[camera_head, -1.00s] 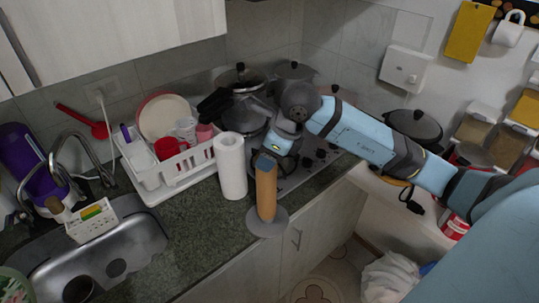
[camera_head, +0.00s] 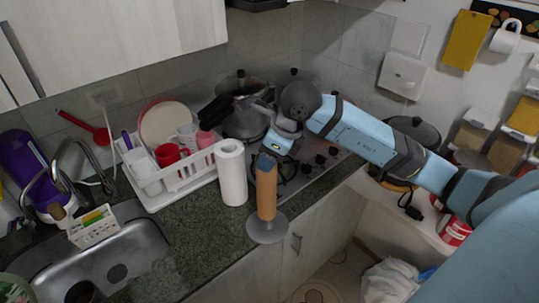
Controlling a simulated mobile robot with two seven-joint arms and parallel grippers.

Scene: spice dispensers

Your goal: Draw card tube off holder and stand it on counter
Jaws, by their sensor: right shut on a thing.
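The tan card tube (camera_head: 266,194) stands upright at the counter's front edge. Its holder's round grey base (camera_head: 267,229) shows under it and overlaps the counter edge in the picture. A blue-grey piece caps the tube's top; I cannot tell whether it is holder or fingertip. My right gripper (camera_head: 272,156) comes down from behind and is shut at the tube's upper end; its fingertips are largely hidden. Whether the holder's post is still inside the tube cannot be seen. My left gripper is not in view.
A white paper roll (camera_head: 231,173) stands close left of the tube. A white dish rack (camera_head: 178,183) and the sink (camera_head: 120,247) lie farther left. The stove (camera_head: 310,169) is behind right. Bare counter (camera_head: 190,241) lies between sink and holder.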

